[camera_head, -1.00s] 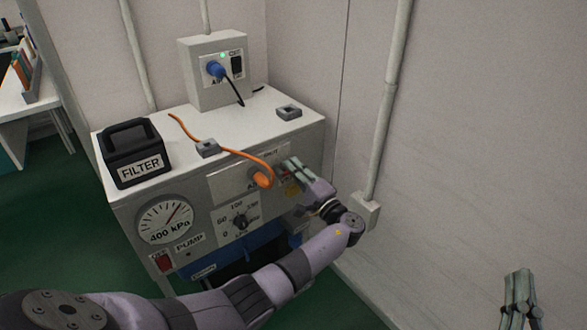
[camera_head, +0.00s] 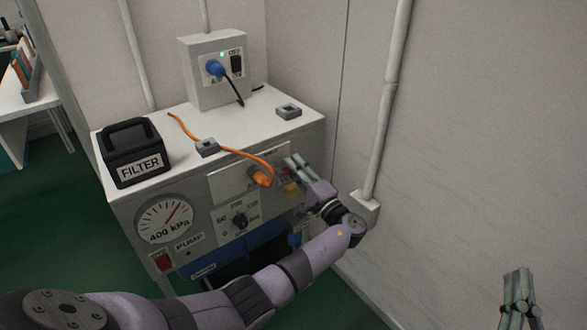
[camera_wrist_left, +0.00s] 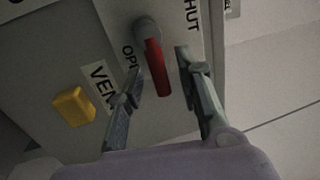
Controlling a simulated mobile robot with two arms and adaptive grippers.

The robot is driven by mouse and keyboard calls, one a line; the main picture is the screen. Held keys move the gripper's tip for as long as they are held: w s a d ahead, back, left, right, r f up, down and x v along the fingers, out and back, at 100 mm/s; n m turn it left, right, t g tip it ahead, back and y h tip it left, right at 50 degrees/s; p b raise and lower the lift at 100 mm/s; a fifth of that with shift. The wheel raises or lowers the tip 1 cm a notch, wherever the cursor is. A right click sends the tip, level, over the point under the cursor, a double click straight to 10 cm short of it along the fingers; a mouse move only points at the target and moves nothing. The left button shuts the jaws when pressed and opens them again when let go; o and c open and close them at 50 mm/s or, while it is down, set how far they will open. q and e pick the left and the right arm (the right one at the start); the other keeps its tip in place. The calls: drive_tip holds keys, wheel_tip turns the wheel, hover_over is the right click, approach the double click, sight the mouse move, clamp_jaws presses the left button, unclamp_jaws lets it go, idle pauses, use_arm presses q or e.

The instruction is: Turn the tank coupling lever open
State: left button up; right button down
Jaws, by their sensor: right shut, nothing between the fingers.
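The red coupling lever (camera_wrist_left: 157,68) shows in the left wrist view, on a grey round pivot (camera_wrist_left: 147,28) on the machine's front. It points down in that view, between a SHUT label (camera_wrist_left: 193,14) on the right and a partly hidden label starting "OP" (camera_wrist_left: 130,62) on the left. My left gripper (camera_head: 294,166) is at the front panel's right side, its fingers apart on either side of the lever; contact cannot be told. In the head view the gripper largely hides the lever. My right gripper (camera_head: 518,284) is shut and empty at the lower right, far from the machine.
A yellow block (camera_wrist_left: 73,106) sits beside a VENT label. An orange hose (camera_head: 240,153) runs over the cabinet top (camera_head: 185,155) to the front panel. A black FILTER box (camera_head: 137,150) and a socket box (camera_head: 213,85) stand on top. A wall conduit (camera_head: 383,120) is close right.

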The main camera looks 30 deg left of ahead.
use_arm(q)
drive_tip(key=v, duration=1.1)
drive_tip(key=shift+d, duration=0.2)
drive_tip(key=shift+f, duration=0.1)
